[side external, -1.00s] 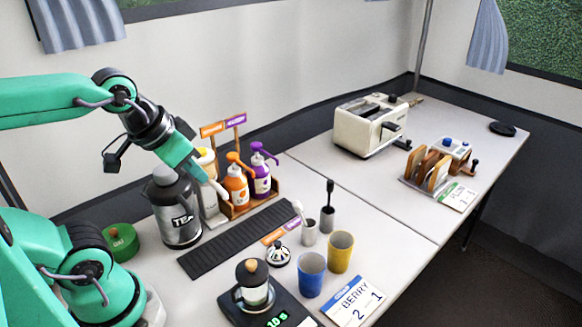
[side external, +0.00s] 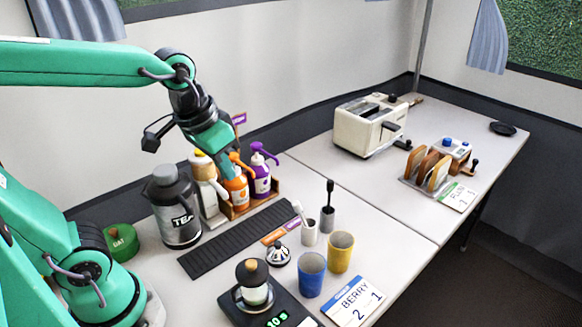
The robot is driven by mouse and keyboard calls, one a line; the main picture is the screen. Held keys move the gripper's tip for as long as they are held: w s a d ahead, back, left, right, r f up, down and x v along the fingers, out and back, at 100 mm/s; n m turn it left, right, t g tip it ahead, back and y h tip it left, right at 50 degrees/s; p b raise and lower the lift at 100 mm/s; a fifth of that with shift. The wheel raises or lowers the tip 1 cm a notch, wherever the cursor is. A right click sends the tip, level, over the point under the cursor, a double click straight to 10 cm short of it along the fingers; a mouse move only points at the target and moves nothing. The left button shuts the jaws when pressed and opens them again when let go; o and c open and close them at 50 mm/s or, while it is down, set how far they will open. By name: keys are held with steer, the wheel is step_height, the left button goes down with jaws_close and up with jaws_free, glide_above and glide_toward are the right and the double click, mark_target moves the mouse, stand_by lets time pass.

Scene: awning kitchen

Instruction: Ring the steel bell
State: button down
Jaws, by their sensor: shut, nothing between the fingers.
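The steel bell (side external: 279,254) is a small shiny dome with a dark knob on top. It stands on the near table, just right of the black ribbed mat, with nothing touching it. My gripper (side external: 230,174) is shut and empty. It points down in front of the sauce bottles, overlapping the orange bottle in the picture, up and to the left of the bell. I cannot tell whether it touches the bottle.
An orange pump bottle (side external: 238,192), a purple one (side external: 261,178) and a tea flask (side external: 175,215) stand behind the ribbed mat (side external: 235,238).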

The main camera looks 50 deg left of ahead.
mark_target(277, 244)
steer(key=w+d+f+g, duration=0.3)
steer(key=w+d+f, duration=0.2)
steer(key=w, duration=0.3)
steer(key=shift+d+g, duration=0.3)
steer(key=shift+f, duration=0.2)
steer(key=f, duration=1.3)
steer(key=shift+s+a+f, duration=0.1)
steer(key=shift+a+f, duration=0.2)
steer(key=shift+f, duration=0.15)
steer(key=shift+s+f, duration=0.1)
steer(key=shift+f, duration=0.8)
steer(key=shift+r, duration=0.15)
step_height(277, 244, up, 14)
steer(key=shift+w+d+r, duration=0.2)
steer(key=shift+w+d, duration=0.15)
steer(key=shift+w, duration=0.05)
stand_by(0.8)
